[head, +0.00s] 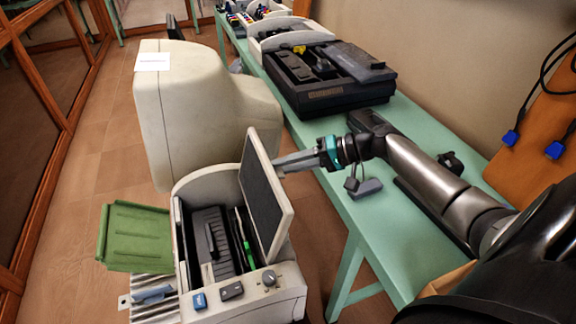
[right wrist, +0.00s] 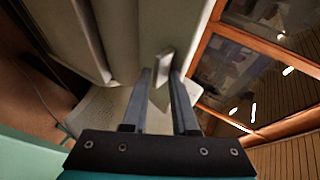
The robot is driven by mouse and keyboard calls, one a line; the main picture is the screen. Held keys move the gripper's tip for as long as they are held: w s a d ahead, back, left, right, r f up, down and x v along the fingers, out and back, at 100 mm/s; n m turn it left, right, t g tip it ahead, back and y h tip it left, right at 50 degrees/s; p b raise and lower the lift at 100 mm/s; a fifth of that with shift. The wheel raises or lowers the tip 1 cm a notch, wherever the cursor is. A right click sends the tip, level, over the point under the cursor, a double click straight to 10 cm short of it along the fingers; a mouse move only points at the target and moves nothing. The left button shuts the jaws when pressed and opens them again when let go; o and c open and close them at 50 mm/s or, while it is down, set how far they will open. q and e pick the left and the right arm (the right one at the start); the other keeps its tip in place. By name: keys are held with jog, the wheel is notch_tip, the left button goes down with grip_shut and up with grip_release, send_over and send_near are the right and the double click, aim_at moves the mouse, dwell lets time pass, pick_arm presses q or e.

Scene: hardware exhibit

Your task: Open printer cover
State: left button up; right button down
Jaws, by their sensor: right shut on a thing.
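The beige printer (head: 225,308) stands at the lower middle of the head view. Its cover (head: 265,197) is raised and stands steeply tilted on the printer's right side, its dark panel facing left. The dark inside of the printer (head: 212,245) shows. My right gripper (head: 280,165) reaches in from the right, at the cover's upper back edge. In the right wrist view its fingers (right wrist: 162,85) are shut on a small light tab (right wrist: 163,66) that appears to belong to the cover. The fingertips are partly hidden behind the cover in the head view. My left gripper is out of view.
A large beige monitor-like casing (head: 190,105) stands just behind the printer. A green flap (head: 135,237) sticks out at the printer's left. A pale green bench (head: 420,125) on the right holds a black machine (head: 325,78). Floor is clear to the left.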

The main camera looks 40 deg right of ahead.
jog(key=f, duration=0.1)
jog(key=s+f, duration=0.1)
jog(key=shift+a+f+g, duration=0.1)
jog(key=shift+f+g, duration=0.2)
jog(key=c, duration=1)
grip_release()
jog(key=shift+w, duration=0.15)
jog(key=shift+o, duration=0.4)
jog(key=shift+w+f, duration=0.1)
jog(key=r+p+v, duration=0.1)
jog(key=v, duration=1.4)
jog(key=shift+r, duration=0.25)
